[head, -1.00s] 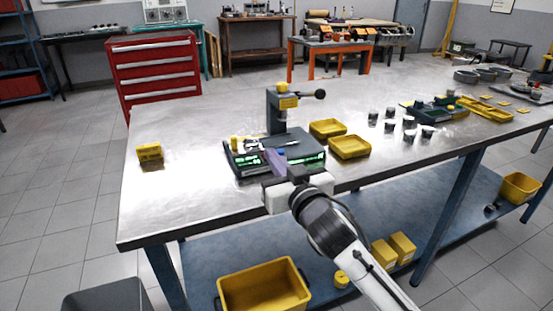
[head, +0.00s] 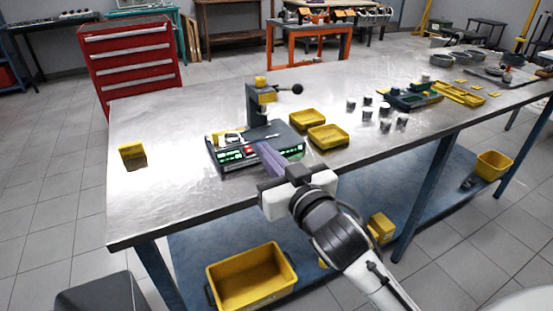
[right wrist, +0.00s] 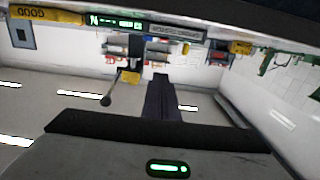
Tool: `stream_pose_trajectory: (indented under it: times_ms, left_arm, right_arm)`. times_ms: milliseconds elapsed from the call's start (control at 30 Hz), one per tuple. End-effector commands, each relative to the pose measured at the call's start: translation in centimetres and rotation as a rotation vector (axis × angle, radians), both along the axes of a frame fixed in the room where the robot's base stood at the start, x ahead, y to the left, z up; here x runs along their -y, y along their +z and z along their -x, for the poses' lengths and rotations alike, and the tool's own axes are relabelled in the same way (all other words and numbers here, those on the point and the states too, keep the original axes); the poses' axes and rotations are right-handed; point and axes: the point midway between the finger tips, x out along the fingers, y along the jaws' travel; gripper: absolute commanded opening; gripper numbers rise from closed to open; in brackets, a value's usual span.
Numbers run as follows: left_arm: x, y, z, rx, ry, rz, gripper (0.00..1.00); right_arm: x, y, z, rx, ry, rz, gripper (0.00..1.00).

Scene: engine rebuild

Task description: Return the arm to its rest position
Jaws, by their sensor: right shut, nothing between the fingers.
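My right gripper (head: 265,150) reaches in from the lower right, at the front edge of a dark test device with green displays (head: 231,158). Its purple-grey fingers are together with nothing between them. They overlap the device's front right in the head view; I cannot tell whether they touch it. In the right wrist view the dark fingers (right wrist: 160,85) are also shut and empty, and the device's green display (right wrist: 120,21) shows upside down near the top. My left gripper is not in view.
The device has a press-like post (head: 261,105) with a black knob. A yellow block (head: 132,156) sits at left on the metal table (head: 175,195). A yellow bin (head: 250,278) is on the lower shelf.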

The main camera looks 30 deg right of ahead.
Motion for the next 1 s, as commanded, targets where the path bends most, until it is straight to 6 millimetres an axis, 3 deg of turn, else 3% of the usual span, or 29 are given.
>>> stream_pose_trajectory:
  times_ms: [200,467,567,667,733,833,1000]
  left_arm:
    - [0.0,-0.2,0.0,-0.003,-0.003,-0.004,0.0]
    - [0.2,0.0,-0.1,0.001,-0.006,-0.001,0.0]
    - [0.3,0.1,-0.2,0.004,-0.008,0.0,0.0]
    - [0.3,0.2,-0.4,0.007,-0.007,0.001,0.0]
    - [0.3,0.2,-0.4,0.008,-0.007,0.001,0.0]
    - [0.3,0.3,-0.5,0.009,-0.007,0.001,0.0]
    - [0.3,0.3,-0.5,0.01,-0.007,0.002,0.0]
  right_arm:
    - [-0.2,0.2,3.0,0.001,0.0,0.0,0.0]
    - [-0.2,0.3,3.7,0.001,-0.001,0.0,0.0]
    - [0.0,-1.0,4.0,-0.044,-0.009,0.0,0.0]
    - [0.2,-5.0,5.4,-0.181,-0.023,0.008,0.0]
    - [0.3,-9.1,7.3,-0.331,-0.029,0.016,0.0]
    - [0.0,-14.7,11.1,-0.557,-0.016,0.034,0.0]
    - [-0.8,-20.6,17.1,-0.835,0.034,0.061,0.0]
